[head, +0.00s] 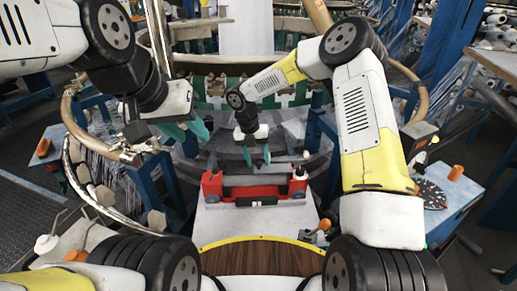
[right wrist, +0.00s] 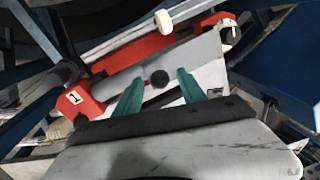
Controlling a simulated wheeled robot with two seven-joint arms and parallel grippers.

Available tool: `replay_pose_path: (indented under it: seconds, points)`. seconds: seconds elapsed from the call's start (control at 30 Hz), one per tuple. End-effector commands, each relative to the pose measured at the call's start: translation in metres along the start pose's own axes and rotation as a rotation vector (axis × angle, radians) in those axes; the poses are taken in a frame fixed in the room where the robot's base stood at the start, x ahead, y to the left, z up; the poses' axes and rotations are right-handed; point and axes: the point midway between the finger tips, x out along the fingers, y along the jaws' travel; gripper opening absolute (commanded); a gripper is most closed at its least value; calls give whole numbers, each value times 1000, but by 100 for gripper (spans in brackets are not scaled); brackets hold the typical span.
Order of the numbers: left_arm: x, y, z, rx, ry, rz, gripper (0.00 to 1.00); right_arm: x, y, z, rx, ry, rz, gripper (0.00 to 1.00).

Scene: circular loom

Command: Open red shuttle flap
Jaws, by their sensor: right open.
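The red shuttle (head: 243,190) lies lengthwise across the pale plate in the middle of the head view. It also shows in the right wrist view (right wrist: 150,46), tilted, with a label "1" at one end. A grey panel (right wrist: 198,60) lies along it, likely the flap; I cannot tell whether it is open. My right gripper (head: 255,160) is open and empty just above and behind the shuttle. My left gripper (head: 190,130) is open and empty, up and left of the shuttle.
The curved loom ring (head: 225,103) with green parts stands behind. A wooden surface with a yellow rim (head: 262,258) is in front. A blue cabinet (head: 458,203) with an orange knob stands at right. An orange-knobbed lever (head: 323,226) is near the plate's right side.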

Motion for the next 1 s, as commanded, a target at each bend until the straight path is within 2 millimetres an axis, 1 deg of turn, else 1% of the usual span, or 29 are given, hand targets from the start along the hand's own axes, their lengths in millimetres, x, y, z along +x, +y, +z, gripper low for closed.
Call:
replay_pose_path:
  seconds: [0.1,0.3,0.37,0.5,0.57,1.0]
  points:
    - [0,0,0,0,0,0,36,4,0,0,0,1,1,48]
    - [0,0,0,0,0,0,36,4,0,0,1,0,1,48]
    - [0,0,0,0,0,0,36,4,0,0,1,0,1,38]
    - [0,0,0,0,0,0,36,4,0,0,1,0,1,11]
    - [0,0,0,0,0,0,36,4,0,0,1,0,1,0]
    - [0,0,0,0,0,0,36,4,0,0,1,0,1,0]
